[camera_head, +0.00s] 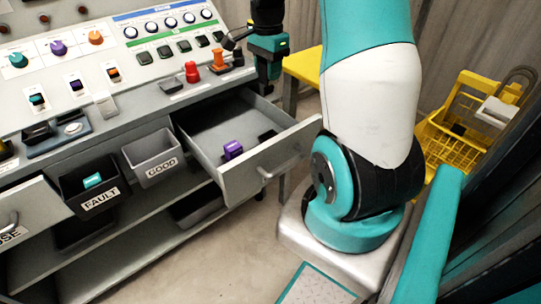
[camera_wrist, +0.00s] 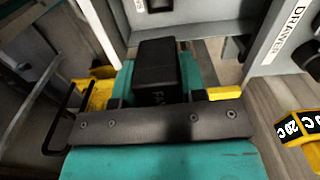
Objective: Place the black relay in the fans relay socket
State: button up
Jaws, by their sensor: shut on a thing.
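My gripper (camera_head: 268,62) is above the right end of the grey console, over the back of the open drawer. Three small units in teal (camera_head: 37,99), purple (camera_head: 76,85) and orange (camera_head: 113,74) sit in the console below knobs of the same colours. The labels are too small to read, so I cannot tell which place is the fans relay socket.
The open drawer (camera_head: 245,181) holds a purple block (camera_head: 232,149) and a dark piece (camera_head: 267,136). The FAULT bin (camera_head: 98,203) holds a teal block (camera_head: 92,180); the GOOD bin (camera_head: 150,155) looks empty. Red (camera_head: 192,72) and orange (camera_head: 218,60) controls stand up near the console edge.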

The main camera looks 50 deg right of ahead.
jog(key=shift+s+d+f, duration=0.2)
jog(key=shift+f, duration=0.15)
jog(key=shift+m, duration=0.3)
notch_tip(320, 180, down, 20)
jog(key=b, duration=0.3)
jog(key=shift+r+b, duration=0.25)
jog(key=shift+b, duration=0.15)
jog(key=shift+f, duration=0.15)
jog(key=o, duration=0.9)
jog(key=shift+o, duration=0.3)
